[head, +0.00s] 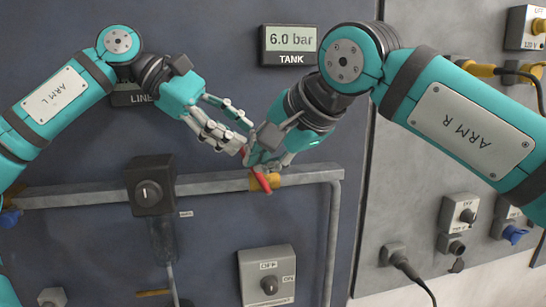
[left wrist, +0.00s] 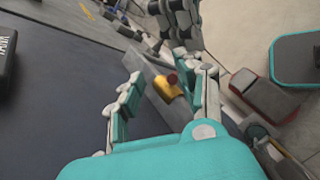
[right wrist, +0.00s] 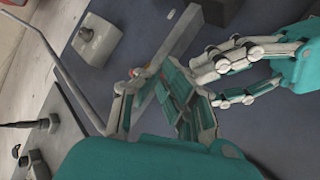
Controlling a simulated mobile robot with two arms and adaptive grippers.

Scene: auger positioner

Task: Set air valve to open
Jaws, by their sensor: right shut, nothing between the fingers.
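The air valve (head: 264,182) has a yellow body on the grey pipe and a red lever, which lies steeply slanted across the pipe in the head view. The yellow body also shows between the fingers in the left wrist view (left wrist: 163,88). My left gripper (head: 244,138) is open, just above and left of the valve. My right gripper (head: 262,152) is shut and empty, just above the valve, overlapping the left fingers in the picture. The fingers hide the upper part of the lever, so I cannot tell whether either gripper touches it.
The tank display (head: 290,38) reads 6.0 bar. The line display (head: 130,96) is mostly hidden by my left arm. A grey off/on switch (head: 267,278) is below. Several cabled boxes stand at right.

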